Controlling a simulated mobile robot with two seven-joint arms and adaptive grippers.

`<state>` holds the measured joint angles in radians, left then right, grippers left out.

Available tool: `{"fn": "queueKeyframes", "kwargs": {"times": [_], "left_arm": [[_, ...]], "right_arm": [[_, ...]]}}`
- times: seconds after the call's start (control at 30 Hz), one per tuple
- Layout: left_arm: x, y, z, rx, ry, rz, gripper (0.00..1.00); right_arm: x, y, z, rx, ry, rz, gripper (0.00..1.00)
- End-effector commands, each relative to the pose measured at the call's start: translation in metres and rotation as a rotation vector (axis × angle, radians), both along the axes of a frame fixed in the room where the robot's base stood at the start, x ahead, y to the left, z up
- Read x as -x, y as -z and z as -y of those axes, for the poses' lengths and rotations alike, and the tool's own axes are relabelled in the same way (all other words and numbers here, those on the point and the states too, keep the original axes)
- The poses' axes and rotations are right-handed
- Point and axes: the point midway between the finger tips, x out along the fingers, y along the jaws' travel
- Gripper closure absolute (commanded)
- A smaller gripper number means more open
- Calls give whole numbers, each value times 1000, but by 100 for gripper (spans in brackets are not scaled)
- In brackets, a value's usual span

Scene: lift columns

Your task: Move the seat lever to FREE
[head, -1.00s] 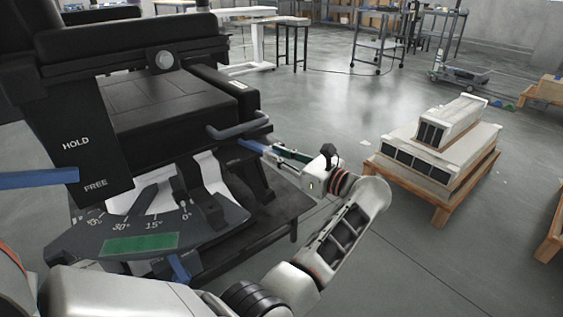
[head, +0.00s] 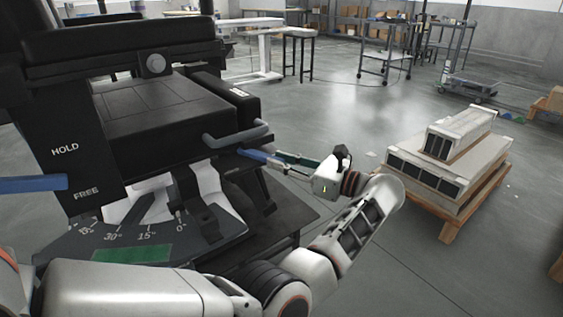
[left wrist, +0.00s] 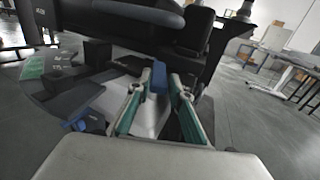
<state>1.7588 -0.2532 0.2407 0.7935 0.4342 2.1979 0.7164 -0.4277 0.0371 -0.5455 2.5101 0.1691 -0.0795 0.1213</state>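A dark plate (head: 75,120) bears the words HOLD and FREE. A blue bar (head: 30,184) at the left edge ends beside it, at a height between the words and nearer FREE. A second blue bar (head: 258,155) sticks out on the right of the black seat unit. My left gripper (head: 281,159) is at this bar. In the left wrist view, its green-padded fingers stand apart on either side of the blue bar (left wrist: 159,77), with gaps visible. Contact cannot be told. Which bar is the seat lever is not clear. My right gripper is not in view.
An angle dial (head: 125,238) with a green patch sits at lower left. A grey bar handle (head: 236,135) lies just above my left gripper. A wooden pallet (head: 455,215) with pale units stands to the right. The floor between is clear.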

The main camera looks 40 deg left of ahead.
Motion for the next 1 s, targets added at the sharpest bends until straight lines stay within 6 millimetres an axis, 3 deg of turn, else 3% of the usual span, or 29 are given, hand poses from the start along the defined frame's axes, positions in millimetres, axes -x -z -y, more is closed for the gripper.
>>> {"fn": "queueKeyframes", "kwargs": {"times": [0.43,0.8,1.0], "left_arm": [[-1,-1,3,1,0,2,65],[-11,-2,53,0,2,2,65],[-13,-1,68,-1,0,1,65]], "right_arm": [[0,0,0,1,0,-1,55],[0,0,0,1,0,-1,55],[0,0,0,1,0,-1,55]]}}
